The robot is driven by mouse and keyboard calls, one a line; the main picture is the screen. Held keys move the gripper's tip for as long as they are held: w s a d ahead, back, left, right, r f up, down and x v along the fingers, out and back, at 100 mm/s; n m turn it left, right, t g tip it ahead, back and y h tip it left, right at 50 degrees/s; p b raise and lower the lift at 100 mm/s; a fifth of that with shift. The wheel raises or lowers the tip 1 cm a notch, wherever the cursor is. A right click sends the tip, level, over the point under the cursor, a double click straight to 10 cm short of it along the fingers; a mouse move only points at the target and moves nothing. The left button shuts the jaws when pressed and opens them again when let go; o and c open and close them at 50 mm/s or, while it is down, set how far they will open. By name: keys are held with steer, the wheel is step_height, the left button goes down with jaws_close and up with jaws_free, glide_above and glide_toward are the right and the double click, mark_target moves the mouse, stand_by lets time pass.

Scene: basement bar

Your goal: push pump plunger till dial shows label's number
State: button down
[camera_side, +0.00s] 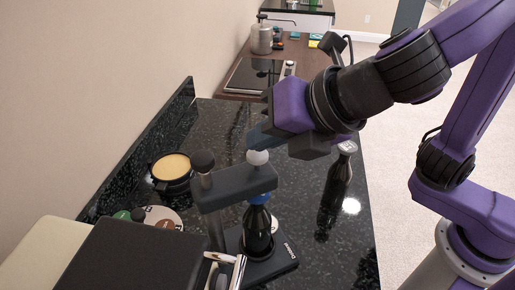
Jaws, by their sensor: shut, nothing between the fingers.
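A grey stand device (234,187) stands on the black speckled counter, with a dark bottle (258,232) upright under its arm. A blue part (258,198) sits at the bottle's mouth. A white ball knob (258,157) and a dark ball knob (203,161) stand on top of the device; I cannot tell for sure which is the plunger. My gripper (256,142) is shut and empty, its dark bluish fingertips just above or touching the white knob; contact is unclear. I cannot make out a dial reading or a label number.
A second dark bottle (335,190) stands right of the device. A black round container with a tan top (172,170) is at left, above a white disc (160,216). A dark box (135,255) fills the front left. A cooktop (252,75) lies far back.

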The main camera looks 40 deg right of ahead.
mark_target(264, 154)
steer(key=shift+r, duration=0.7)
steer(key=shift+r, duration=2.5)
steer(key=s+d+f+m+g+h, duration=0.2)
steer(key=d+f+m+g, duration=0.2)
steer(key=d+f+m, duration=0.65)
steer(key=s+d+f+m+g, duration=0.2)
steer(key=s+d+f+m, duration=0.2)
steer(key=d, duration=0.4)
steer(key=s+d+f+m+g, duration=0.2)
steer(key=s+d+f+m, duration=0.2)
steer(key=d, duration=0.4)
steer(key=shift+s+d+f+h, duration=0.25)
steer(key=shift+s+f+h, duration=0.15)
steer(key=shift+s+f, duration=0.45)
